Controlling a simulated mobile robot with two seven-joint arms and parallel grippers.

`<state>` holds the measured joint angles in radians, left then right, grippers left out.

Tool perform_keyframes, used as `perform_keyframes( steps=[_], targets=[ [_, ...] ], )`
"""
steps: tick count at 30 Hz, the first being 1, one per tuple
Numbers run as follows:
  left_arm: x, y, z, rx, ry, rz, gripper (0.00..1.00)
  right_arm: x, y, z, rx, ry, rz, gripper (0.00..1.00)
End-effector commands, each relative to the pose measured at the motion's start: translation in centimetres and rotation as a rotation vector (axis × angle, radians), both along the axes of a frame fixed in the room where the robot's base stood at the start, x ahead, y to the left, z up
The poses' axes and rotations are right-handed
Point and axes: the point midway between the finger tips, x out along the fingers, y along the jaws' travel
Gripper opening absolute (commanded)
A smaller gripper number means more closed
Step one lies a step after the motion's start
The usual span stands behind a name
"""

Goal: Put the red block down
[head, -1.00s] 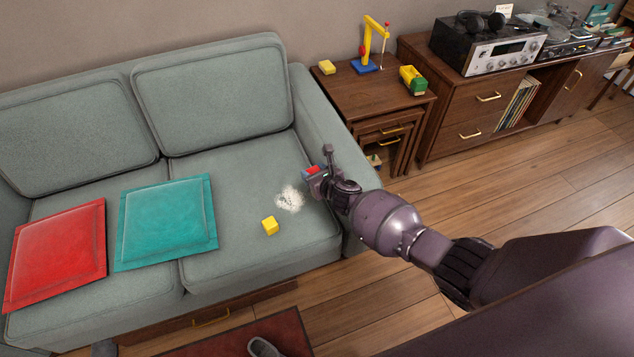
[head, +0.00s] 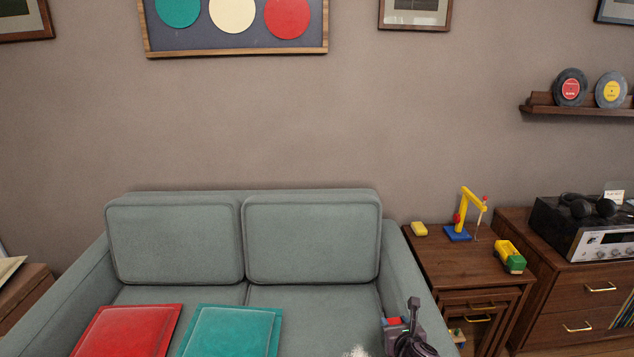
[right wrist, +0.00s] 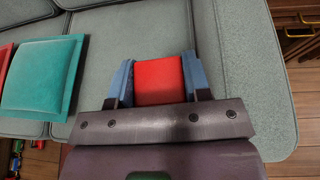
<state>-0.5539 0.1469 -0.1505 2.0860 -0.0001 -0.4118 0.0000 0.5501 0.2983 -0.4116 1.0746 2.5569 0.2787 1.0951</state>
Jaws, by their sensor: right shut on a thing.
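My right gripper (right wrist: 158,85) is shut on the red block (right wrist: 158,80), which sits between its two blue-grey fingers in the right wrist view. The grey-green sofa seat (right wrist: 120,40) lies beyond the block; I cannot tell the exact height between them. In the head view the right gripper (head: 405,325) is at the bottom, in front of the sofa's right part, with a bit of the red block (head: 392,322) showing. My left gripper is not in view.
A red cushion (head: 130,330) and a teal cushion (head: 232,330) lie on the sofa's left and middle. A wooden side table (head: 460,265) at right holds a yellow block (head: 419,229), a toy crane (head: 462,215) and a toy truck (head: 510,256). A whitish patch (head: 355,351) shows at the bottom edge.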

Motion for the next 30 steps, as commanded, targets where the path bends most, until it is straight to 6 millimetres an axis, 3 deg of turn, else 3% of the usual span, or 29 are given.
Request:
perform_keyframes(
  steps=[5,11,21,30],
  targets=[
    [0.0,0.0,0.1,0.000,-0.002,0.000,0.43,0.5,0.8,5.0,0.003,-0.007,-0.052,0.21],
    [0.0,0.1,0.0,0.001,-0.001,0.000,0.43,-0.8,1.0,10.3,0.003,-0.006,-0.111,0.21],
    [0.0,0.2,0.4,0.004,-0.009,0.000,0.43,-6.3,1.2,17.9,0.001,-0.004,-0.157,0.21],
    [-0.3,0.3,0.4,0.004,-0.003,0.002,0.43,-11.3,1.2,21.9,0.000,-0.003,-0.152,0.21]
  ],
)
